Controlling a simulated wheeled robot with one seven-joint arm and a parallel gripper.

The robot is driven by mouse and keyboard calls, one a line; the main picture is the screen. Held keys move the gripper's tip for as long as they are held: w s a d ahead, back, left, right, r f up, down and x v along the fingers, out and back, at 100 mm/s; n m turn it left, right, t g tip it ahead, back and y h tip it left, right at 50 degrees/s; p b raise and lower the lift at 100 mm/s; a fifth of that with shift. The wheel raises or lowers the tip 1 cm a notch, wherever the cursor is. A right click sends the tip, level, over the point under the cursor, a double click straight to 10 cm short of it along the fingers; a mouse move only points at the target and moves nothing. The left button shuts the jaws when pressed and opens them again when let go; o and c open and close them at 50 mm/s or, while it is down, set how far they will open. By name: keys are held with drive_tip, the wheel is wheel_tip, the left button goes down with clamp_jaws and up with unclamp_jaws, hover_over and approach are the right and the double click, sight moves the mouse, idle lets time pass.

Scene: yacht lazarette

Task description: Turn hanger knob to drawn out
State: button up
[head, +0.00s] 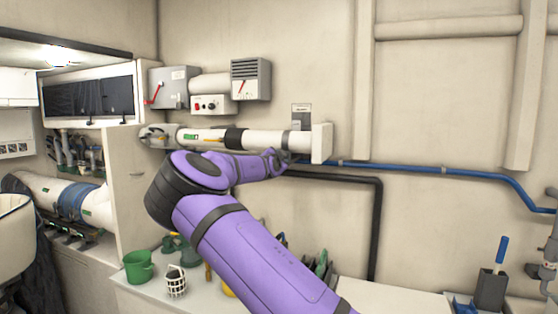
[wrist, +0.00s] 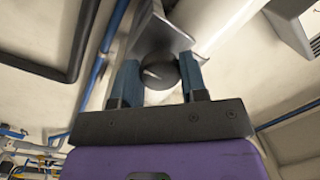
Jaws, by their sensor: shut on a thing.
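The hanger knob (wrist: 160,70) is a dark, round ball in the wrist view, below a grey metal plate (wrist: 157,36). My gripper (wrist: 161,78) has its two blue fingers on either side of the knob and is shut on it. In the head view my gripper (head: 281,160) is small, just below the right part of a white horizontal pipe (head: 268,139). I cannot make out the knob there.
A blue hose (head: 400,170) and a black pipe (head: 377,225) run along the wall close to my gripper. Grey control boxes (head: 250,80) hang above the white pipe. A green bucket (head: 139,267) and a white basket (head: 176,285) stand on the counter below.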

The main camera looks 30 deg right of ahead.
drive_tip(key=shift+f, duration=0.15)
drive_tip(key=o, duration=0.9)
drive_tip(key=shift+a, duration=0.1)
drive_tip(key=v, duration=1)
drive_tip(key=shift+s+a, duration=0.2)
drive_tip(key=shift+s, duration=0.05)
